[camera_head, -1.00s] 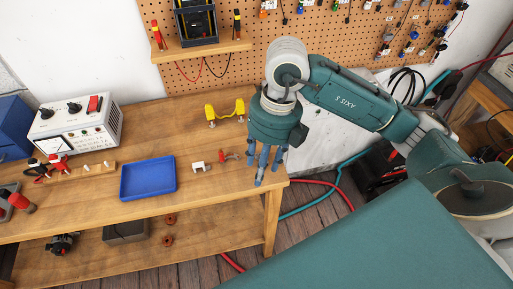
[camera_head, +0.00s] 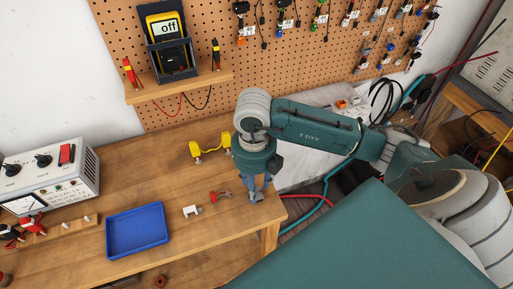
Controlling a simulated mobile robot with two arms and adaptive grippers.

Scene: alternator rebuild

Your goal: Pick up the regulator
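Two small parts lie on the wooden bench: a white block-like part (camera_head: 192,211) and, to its right, a red part with a grey end (camera_head: 219,196). They are too small to tell which one is the regulator. My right gripper (camera_head: 256,194) points down just right of the red part, over the bench's right end. Its blue fingers are apart and I see nothing held between them. They look clear of the red part. My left gripper is not in view.
A blue tray (camera_head: 107,247) lies left of the small parts. A white tester (camera_head: 55,175) is at the left. A shelf (camera_head: 180,87) with a multimeter hangs on the pegboard. The bench's right edge is close to my gripper.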

